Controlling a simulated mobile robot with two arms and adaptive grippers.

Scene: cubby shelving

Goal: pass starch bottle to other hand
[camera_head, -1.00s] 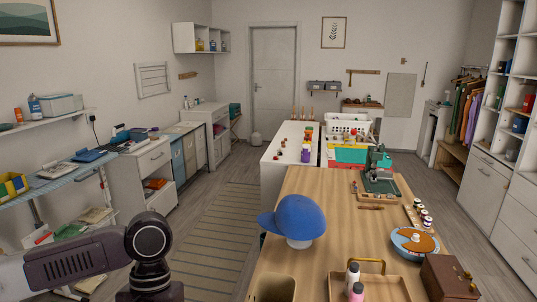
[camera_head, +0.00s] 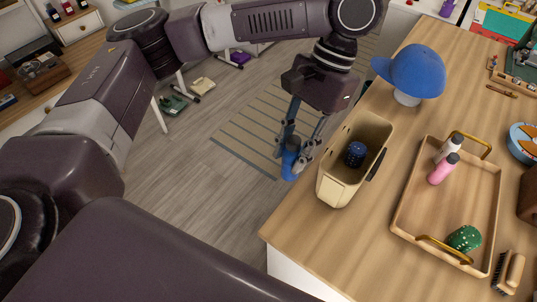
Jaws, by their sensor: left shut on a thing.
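My left gripper (camera_head: 297,158) reaches down from the upper middle and is shut on a blue bottle (camera_head: 291,167). It holds the bottle over the floor, beside the left side of a beige bin on the wooden table. The fingers hide part of the bottle, and I cannot read a label. I take it for the starch bottle. My right gripper is not in view.
The beige bin (camera_head: 333,190) stands at the table's left edge with a dark blue object (camera_head: 355,153) inside. A wooden tray (camera_head: 412,205) holds a white bottle (camera_head: 447,149), a pink bottle (camera_head: 443,168) and a green bumpy object (camera_head: 464,238). A blue cap (camera_head: 412,70) sits behind.

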